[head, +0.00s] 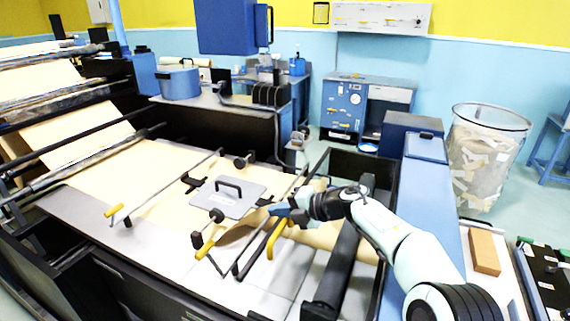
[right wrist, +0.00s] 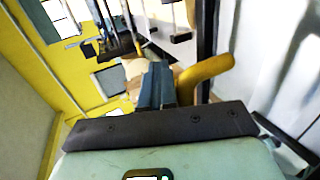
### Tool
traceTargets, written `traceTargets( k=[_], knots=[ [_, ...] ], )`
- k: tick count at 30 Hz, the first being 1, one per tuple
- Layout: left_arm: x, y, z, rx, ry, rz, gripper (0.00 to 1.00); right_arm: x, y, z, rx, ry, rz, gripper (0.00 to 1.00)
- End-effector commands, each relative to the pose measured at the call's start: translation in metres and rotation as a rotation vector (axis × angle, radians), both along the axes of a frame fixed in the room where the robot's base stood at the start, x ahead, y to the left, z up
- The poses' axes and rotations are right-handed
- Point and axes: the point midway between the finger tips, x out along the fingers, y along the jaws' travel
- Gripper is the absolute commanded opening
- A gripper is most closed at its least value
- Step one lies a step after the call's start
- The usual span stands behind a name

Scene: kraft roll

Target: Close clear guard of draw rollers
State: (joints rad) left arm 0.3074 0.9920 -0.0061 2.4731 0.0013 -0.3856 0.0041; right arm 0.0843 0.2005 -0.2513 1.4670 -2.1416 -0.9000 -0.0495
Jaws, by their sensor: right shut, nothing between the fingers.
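The clear guard is hard to make out; dark bars (head: 258,246) near the draw rollers look like its frame, and I cannot tell how far it is open. A yellow curved handle (head: 277,239) stands at these bars. My right gripper (head: 275,210) is shut and empty, just above and beside that handle. In the right wrist view the blue fingers (right wrist: 157,84) are together, with the yellow handle (right wrist: 207,74) close to their right; I cannot tell whether they touch. A dark roller (head: 340,265) lies to the right of the handle. My left gripper is out of view.
Brown kraft paper (head: 150,180) runs across the machine bed. A grey plate with a black handle (head: 228,195) sits left of my gripper. Other yellow-tipped bars (head: 205,250) stand nearby. A blue ledge (head: 432,195) and a wire waste bin (head: 480,160) are at the right.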

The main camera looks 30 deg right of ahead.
Motion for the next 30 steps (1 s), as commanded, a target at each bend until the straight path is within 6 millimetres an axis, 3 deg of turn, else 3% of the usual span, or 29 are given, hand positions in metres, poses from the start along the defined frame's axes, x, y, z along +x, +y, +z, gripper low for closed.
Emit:
traceTargets(
  k=[1,13,21,30],
  knots=[
    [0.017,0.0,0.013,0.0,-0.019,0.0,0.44,0.006,0.003,0.024,0.001,-0.025,-0.002,0.0],
    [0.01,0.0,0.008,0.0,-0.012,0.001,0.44,0.002,0.007,0.114,0.004,-0.044,-0.01,0.0],
    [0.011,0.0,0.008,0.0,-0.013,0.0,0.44,0.002,0.006,0.138,0.006,-0.042,-0.011,0.0],
    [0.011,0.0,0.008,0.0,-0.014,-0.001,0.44,0.001,0.007,0.14,0.007,-0.043,-0.01,0.0]
  ],
)
